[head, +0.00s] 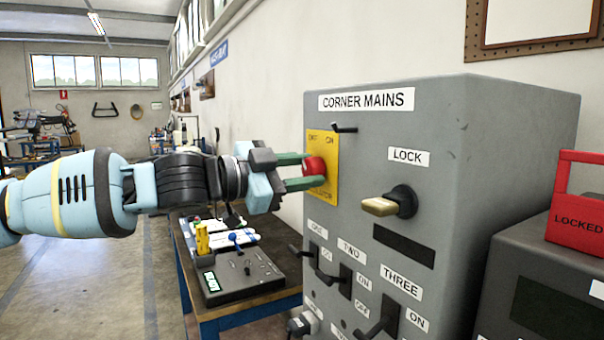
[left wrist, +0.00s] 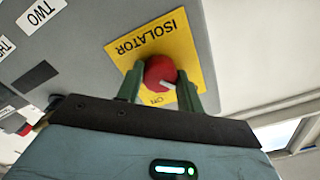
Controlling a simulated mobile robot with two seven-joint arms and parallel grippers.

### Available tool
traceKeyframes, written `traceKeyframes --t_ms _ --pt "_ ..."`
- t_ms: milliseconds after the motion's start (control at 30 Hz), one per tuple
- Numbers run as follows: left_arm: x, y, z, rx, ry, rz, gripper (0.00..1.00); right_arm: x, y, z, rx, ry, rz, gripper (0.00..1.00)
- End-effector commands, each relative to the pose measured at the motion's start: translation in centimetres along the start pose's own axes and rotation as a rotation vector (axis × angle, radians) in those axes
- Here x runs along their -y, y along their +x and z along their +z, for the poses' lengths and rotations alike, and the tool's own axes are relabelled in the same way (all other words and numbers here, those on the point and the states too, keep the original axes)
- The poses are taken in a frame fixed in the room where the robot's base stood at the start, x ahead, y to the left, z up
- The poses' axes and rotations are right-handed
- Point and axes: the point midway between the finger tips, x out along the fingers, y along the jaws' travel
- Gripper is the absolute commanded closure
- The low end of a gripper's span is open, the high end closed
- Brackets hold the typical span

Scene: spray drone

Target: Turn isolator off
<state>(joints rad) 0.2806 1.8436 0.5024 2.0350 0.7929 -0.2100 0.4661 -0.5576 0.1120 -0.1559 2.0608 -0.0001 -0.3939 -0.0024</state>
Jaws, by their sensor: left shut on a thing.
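The isolator is a red rotary knob (head: 315,166) on a yellow plate (head: 328,186) at the upper left of the grey "CORNER MAINS" cabinet's front (head: 360,133). My left gripper (head: 306,171) reaches in from the left, its green fingers shut on the red knob, one on each side. The left wrist view shows the knob (left wrist: 160,72) between the fingers, with a pale pointer mark on its lower right. The yellow plate (left wrist: 185,42) reads "ISOLATOR" there. Words "OFF" and "ON" show above the knob in the head view. My right gripper is not in view.
A black lever (head: 344,128) sticks out just right of the plate. A brass-coloured lock handle (head: 381,206) protrudes further right. Switches ONE, TWO and THREE (head: 378,325) sit lower. A bench with a control box (head: 243,277) stands below my arm; a red "LOCKED" box (head: 577,210) is at right.

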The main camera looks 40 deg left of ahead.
Motion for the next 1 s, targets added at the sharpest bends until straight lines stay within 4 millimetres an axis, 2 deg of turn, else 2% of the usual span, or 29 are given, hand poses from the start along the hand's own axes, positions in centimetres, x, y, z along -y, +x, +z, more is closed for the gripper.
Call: traceKeyframes --t_ms 300,833,867,1000 --pt "0.05 0.0 0.01 0.0 -0.119 -0.002 0.86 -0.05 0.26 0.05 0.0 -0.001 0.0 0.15" --pt "0.05 -0.01 -0.01 0.0 -0.144 -0.001 0.86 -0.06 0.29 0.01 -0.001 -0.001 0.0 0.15" --pt "0.05 -0.01 -0.01 0.0 -0.144 -0.001 0.62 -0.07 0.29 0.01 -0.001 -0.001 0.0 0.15" --pt "0.03 -0.01 0.0 0.0 -0.143 -0.001 0.44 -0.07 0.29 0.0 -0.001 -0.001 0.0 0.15"
